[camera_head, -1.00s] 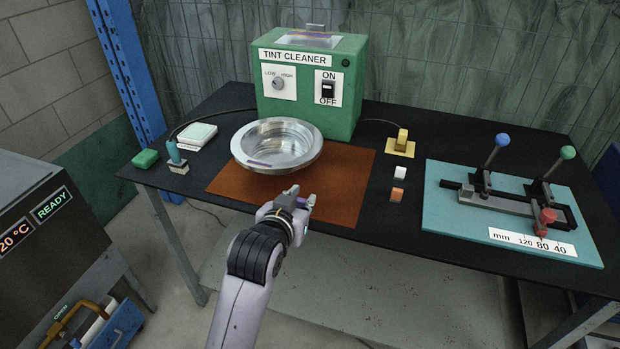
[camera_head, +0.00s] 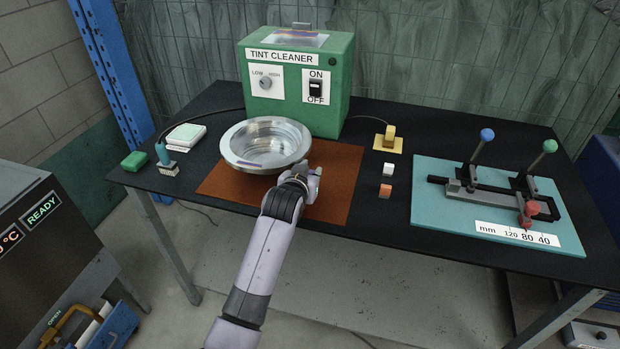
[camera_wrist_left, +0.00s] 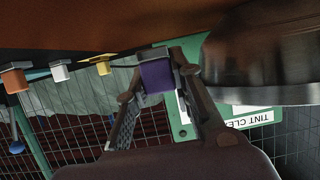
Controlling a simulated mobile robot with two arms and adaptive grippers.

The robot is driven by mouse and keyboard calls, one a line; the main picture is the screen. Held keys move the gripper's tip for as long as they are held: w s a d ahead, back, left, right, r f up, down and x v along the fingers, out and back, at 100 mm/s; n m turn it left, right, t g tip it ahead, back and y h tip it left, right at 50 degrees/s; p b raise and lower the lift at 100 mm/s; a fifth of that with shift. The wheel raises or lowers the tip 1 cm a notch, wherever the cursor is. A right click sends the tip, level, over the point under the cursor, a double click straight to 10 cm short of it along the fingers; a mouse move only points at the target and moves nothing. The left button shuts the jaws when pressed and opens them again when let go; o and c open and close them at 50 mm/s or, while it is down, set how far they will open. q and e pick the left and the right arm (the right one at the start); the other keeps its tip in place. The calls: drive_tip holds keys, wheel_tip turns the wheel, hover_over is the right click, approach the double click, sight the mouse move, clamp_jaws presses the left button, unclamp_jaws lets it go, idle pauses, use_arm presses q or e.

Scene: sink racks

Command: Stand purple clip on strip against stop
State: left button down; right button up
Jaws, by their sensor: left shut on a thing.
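My left gripper (camera_head: 306,181) is over the brown mat, close to the front right of the metal bowl. It is shut on the purple clip (camera_wrist_left: 157,77), which shows between its fingers in the left wrist view; in the head view the clip is largely hidden by the gripper. On the teal board (camera_head: 440,225) at the right lies a dark rail fixture with a grey bar (camera_head: 492,203), a red knob (camera_head: 532,208) and a white millimetre scale (camera_head: 515,235). I cannot tell for sure which part is the strip or the stop. My right gripper is not in view.
The metal bowl (camera_head: 240,160) stands on the brown mat (camera_head: 340,185) before the green tint cleaner (camera_head: 342,80). A white block (camera_head: 388,169), an orange block (camera_head: 385,190) and a yellow piece (camera_head: 389,135) stand between mat and board. Blue- and green-knobbed levers rise from the fixture.

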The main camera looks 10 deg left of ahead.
use_arm(q)
drive_tip(key=shift+f, duration=0.95)
drive_tip(key=shift+w+f, duration=0.25)
drive_tip(key=shift+f, duration=0.15)
drive_tip(key=shift+f, duration=0.15)
drive_tip(key=c, duration=1.4)
unclamp_jaws()
